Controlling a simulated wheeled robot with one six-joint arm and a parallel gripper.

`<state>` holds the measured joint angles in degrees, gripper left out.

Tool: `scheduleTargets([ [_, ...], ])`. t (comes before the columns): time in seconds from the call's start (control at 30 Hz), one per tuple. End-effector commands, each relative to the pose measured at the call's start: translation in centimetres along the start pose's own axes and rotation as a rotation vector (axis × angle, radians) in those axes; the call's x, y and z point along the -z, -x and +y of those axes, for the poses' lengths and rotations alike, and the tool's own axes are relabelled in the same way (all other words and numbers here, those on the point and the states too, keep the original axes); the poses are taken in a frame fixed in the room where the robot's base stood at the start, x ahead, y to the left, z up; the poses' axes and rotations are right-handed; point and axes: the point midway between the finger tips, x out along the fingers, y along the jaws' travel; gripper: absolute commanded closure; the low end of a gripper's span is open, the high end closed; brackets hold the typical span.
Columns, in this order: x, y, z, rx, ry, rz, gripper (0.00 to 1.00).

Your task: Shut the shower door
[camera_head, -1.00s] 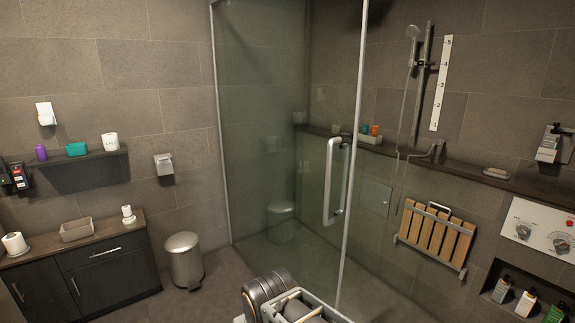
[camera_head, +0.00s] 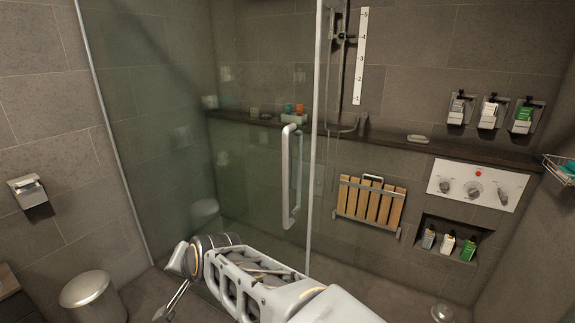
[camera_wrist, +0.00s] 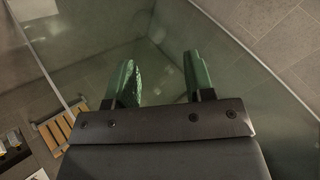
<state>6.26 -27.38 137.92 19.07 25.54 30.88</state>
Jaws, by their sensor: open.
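The shower door (camera_head: 165,130) is a tinted glass panel with pale metal edges in the head view. Its upright handle (camera_head: 287,180) is near the right edge of the glass. The door stands ajar, with an uncovered gap right of its edge. My gripper (camera_wrist: 162,80) is open and empty in the wrist view, its two green fingers apart in front of glass. The handle is not between the fingers. In the head view my arm lies low in front of the glass, below the handle.
A steel bin (camera_head: 92,296) stands at lower left, below a paper holder (camera_head: 29,191). Inside the shower, a wooden slatted seat (camera_head: 370,203), a control panel (camera_head: 475,186) and a bottle niche (camera_head: 450,240) are on the back wall. A ledge (camera_head: 395,142) runs above the seat.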

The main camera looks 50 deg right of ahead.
Motion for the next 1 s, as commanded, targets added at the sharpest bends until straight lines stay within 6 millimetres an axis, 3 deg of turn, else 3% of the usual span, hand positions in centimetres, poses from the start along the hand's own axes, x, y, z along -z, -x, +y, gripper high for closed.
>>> scheduleTargets([
  [0.07,4.4,-1.0,-1.3,0.136,-0.386,0.155,0.52],
  [0.17,10.5,-0.5,-1.9,0.343,-0.871,0.339,0.52],
  [0.3,17.9,1.6,0.2,0.676,-1.446,0.559,0.52],
  [0.4,21.5,3.5,2.9,0.919,-1.758,0.688,0.52],
  [0.5,23.7,5.3,5.5,1.140,-1.970,0.789,0.52],
  [0.7,25.5,7.4,8.7,1.426,-2.164,0.900,0.52],
  [1.0,29.4,7.0,10.7,1.489,-2.197,0.928,0.52],
])
